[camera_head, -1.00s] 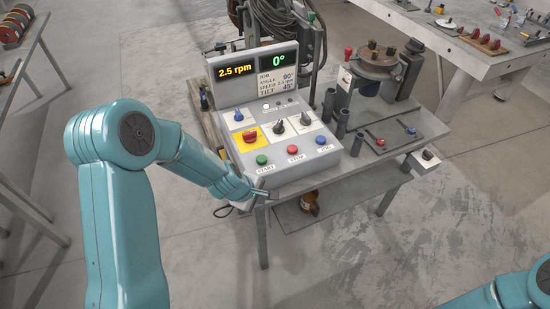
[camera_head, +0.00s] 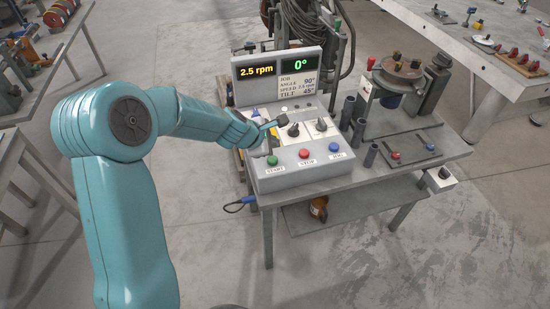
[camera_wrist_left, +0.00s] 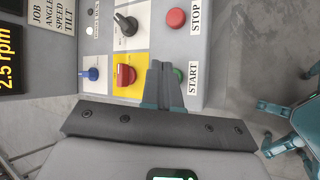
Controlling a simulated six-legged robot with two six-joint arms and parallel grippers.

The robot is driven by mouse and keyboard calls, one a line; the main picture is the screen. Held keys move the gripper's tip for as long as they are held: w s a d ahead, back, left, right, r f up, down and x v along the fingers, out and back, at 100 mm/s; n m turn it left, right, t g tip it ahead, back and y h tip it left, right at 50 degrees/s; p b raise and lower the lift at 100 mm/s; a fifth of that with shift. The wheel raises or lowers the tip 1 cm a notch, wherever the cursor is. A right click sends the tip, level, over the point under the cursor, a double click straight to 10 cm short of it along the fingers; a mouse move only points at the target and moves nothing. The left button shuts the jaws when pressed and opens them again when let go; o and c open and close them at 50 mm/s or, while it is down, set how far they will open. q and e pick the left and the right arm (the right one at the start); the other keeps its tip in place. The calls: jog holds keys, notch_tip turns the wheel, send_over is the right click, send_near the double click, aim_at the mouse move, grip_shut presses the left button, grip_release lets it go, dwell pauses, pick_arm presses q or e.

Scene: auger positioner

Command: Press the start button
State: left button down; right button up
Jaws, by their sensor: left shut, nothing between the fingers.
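The green START button (camera_head: 272,160) is at the front left of the sloped grey control console (camera_head: 305,174). In the left wrist view the green button (camera_wrist_left: 180,74) is partly hidden behind my fingers. My left gripper (camera_head: 269,138) is over the console's left side, just behind the START button in the head view. In the left wrist view my gripper (camera_wrist_left: 162,68) has its fingers together, empty, between the red knob and the green button. I cannot tell whether the fingertips touch the panel. My right gripper is not in view.
The red STOP button (camera_head: 304,153) and blue JOG button (camera_head: 334,147) sit to the right of START. A red knob (camera_wrist_left: 125,75) on a yellow plate lies beside my fingers. The display (camera_head: 257,72) reads 2.5 rpm and 0°. Upright tubes (camera_head: 358,135) stand right of the console.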

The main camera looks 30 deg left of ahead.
pick_arm(q)
jog(key=r, duration=0.1)
jog(key=a+r+n, duration=0.1)
jog(key=w+r, duration=0.1)
jog(key=shift+a+r+t, duration=0.25)
jog(key=shift+t, duration=0.15)
jog(key=shift+w+d+f, duration=0.1)
jog(key=b, duration=0.8)
send_over(271, 161)
notch_tip(271, 161, down, 8)
jog(key=shift+f, duration=0.1)
jog(key=shift+f+b, duration=0.3)
jog(key=shift+b, duration=0.1)
